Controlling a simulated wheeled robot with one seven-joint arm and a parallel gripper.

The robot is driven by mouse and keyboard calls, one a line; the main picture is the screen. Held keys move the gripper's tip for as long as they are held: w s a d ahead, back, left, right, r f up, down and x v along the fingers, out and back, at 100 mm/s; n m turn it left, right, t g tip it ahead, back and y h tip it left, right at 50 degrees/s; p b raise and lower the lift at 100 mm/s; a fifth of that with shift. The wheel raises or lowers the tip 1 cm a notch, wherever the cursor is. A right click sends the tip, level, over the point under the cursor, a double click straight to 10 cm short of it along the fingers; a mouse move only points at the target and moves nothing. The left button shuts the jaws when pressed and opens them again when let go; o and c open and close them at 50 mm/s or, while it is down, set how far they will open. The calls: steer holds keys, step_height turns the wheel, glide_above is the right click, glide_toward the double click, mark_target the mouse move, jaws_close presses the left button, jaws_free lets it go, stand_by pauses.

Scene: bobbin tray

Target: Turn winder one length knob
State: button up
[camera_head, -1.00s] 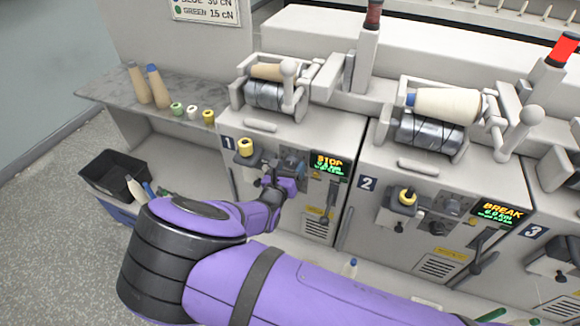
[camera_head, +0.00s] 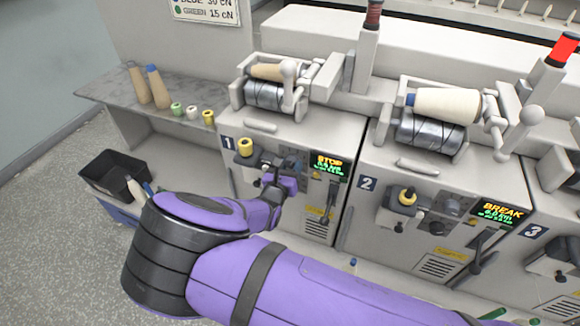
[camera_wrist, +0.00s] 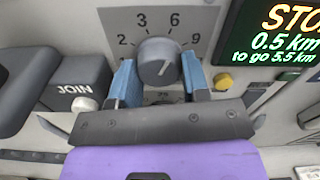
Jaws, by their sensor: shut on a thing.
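The grey length knob (camera_wrist: 158,62) of winder one sits on a plate with the numbers 2, 3, 6 and 9 in the wrist view. My gripper (camera_wrist: 159,80) has its two blue fingertips on either side of the knob and is shut on it. A pale pointer mark shows on the knob face, but its exact reading is hard to tell. Winder one's display (camera_wrist: 282,40) reads STOP, 0.5 km, to go 5.5 km. In the head view my gripper (camera_head: 279,178) is at winder one's front panel, below and left of the display (camera_head: 329,164), and hides the knob.
A JOIN button block (camera_wrist: 82,77) is close left of the fingers. Winder two (camera_head: 455,185) stands to the right. A shelf (camera_head: 105,92) with cones and a black bin (camera_head: 112,172) are at left.

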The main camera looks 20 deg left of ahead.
steer(key=m, duration=0.6)
steer(key=shift+a+m, duration=0.1)
steer(key=shift+m, duration=0.3)
stand_by(0.5)
steer(key=o, duration=0.9)
steer(key=s, duration=1)
steer(key=shift+s+a, duration=0.4)
